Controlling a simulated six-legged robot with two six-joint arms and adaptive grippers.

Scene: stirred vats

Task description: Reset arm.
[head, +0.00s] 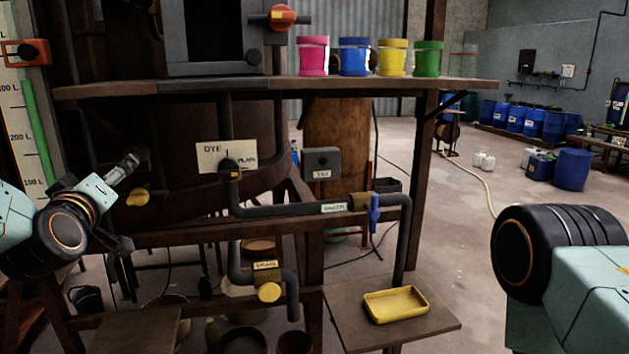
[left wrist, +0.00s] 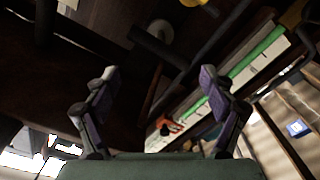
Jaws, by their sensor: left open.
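My left gripper (left wrist: 158,78) shows in the left wrist view with its two fingers wide apart and nothing between them. In the head view my left arm comes in from the left, and its gripper end (head: 132,162) is near the dark wooden frame, small and hard to make out. My right arm shows at the lower right of the head view as a black joint and pale green link; its gripper is out of frame.
A shelf (head: 470,85) carries pink, blue, yellow and green cups. Pipes with a blue valve (head: 374,213) run below. A yellow tray (head: 396,304) sits lower right.

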